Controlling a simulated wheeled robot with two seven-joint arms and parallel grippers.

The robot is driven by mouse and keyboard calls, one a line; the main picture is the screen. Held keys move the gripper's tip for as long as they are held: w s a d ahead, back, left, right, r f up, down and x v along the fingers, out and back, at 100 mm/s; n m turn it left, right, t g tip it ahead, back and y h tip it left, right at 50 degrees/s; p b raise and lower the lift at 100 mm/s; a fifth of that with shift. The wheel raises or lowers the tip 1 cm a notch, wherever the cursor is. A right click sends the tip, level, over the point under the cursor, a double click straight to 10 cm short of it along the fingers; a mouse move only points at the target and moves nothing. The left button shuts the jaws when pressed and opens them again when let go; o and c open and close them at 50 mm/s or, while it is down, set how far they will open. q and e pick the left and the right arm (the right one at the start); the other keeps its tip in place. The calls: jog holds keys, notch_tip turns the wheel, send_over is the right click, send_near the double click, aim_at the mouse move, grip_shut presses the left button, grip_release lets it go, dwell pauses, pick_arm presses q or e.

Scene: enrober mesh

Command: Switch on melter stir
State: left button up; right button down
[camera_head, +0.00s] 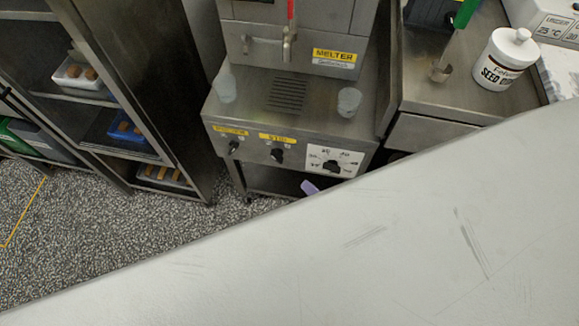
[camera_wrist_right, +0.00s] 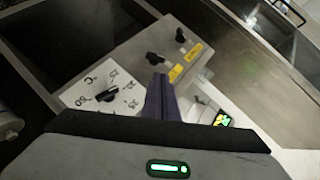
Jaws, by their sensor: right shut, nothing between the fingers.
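The melter (camera_head: 290,100) is a steel machine with a sloped front panel. The black stir knob (camera_head: 277,155) sits below the yellow STIR label (camera_head: 277,138), mid-panel; it also shows in the right wrist view (camera_wrist_right: 155,58). I cannot tell its setting. Left of it is another black knob (camera_head: 234,147) under a yellow label, and right of it a white temperature dial (camera_head: 332,167). My right gripper's purple fingertips (camera_head: 309,187) show low in front of the panel. In the right wrist view the shut, empty fingers (camera_wrist_right: 159,98) point towards the panel, apart from the stir knob. My left gripper is out of view.
A steel rack (camera_head: 120,100) with trays stands to the left. A steel counter (camera_head: 440,75) to the right holds a white seed tub (camera_head: 506,60). Two translucent cups (camera_head: 349,101) (camera_head: 226,87) stand on the melter's ledge. The lower right of the head view is blocked.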

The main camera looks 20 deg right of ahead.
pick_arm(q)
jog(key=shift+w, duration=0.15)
pick_arm(e)
jog(key=d+m, duration=0.1)
jog(key=d+f+m+h, duration=0.1)
jog(key=shift+d+h, duration=0.3)
jog(key=shift+d, duration=0.05)
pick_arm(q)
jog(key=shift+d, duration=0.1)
pick_arm(e)
jog(key=shift+w, duration=0.1)
jog(key=b, duration=0.1)
send_near(282, 158)
jog(key=w+d, duration=0.2)
jog(key=w+a+f, duration=0.1)
jog(key=w+a+f+b, duration=0.1)
jog(key=w, duration=0.1)
jog(key=shift+a, duration=0.35)
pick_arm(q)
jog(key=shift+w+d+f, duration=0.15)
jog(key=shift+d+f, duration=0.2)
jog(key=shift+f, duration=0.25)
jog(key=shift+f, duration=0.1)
